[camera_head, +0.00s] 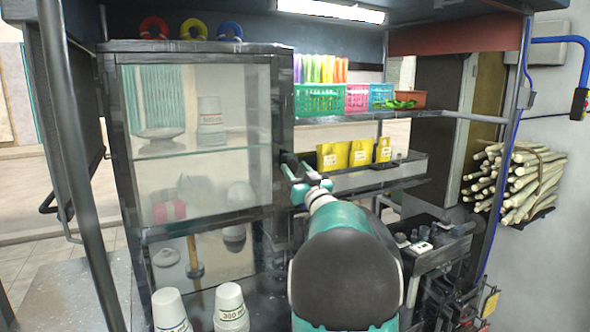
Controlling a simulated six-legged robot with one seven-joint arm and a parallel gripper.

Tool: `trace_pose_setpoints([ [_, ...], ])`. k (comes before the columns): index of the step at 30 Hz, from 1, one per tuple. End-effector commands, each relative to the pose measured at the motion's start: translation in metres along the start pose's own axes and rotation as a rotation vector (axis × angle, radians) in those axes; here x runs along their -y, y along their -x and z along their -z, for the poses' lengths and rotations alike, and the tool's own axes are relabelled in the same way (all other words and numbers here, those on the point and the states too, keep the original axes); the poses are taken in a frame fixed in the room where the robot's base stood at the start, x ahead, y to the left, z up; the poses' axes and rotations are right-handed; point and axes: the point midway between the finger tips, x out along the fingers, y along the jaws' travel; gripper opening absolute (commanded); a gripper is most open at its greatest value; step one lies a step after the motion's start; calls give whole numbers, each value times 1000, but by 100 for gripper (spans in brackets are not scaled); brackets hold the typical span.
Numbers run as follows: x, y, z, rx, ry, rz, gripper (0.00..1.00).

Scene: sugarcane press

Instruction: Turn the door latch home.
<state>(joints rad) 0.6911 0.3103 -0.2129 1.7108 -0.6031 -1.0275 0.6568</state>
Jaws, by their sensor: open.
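The glass-fronted cabinet (283,110) stands at left with its dark-framed door apparently closed. A small dark fitting (289,158) sits at the door's right edge at mid height; it looks like the latch, but its angle is too small and too covered to tell. My gripper (298,172), with teal fingers, is at this fitting, at the right edge of the door. It is open, and I see nothing held in it. Whether a finger touches the fitting cannot be told. My arm covers the area below and right of the gripper.
Yellow pouches (358,153) stand on a shelf right of my gripper. Coloured baskets (320,99) sit on the shelf above. Two white cups (230,305) stand in front at lower left. A sugarcane bundle (520,180) hangs on the right wall. A dark machine (440,258) stands at lower right.

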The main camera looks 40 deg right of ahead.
Motion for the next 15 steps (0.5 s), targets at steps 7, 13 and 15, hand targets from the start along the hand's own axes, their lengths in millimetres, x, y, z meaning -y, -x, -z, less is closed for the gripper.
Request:
trace_pose_setpoints([
  [7, 1, -12, 0, -1, -1, 1, 45],
  [13, 0, -12, 0, 0, -1, 0, 39],
  [15, 0, -12, 0, 0, -1, 0, 25],
])
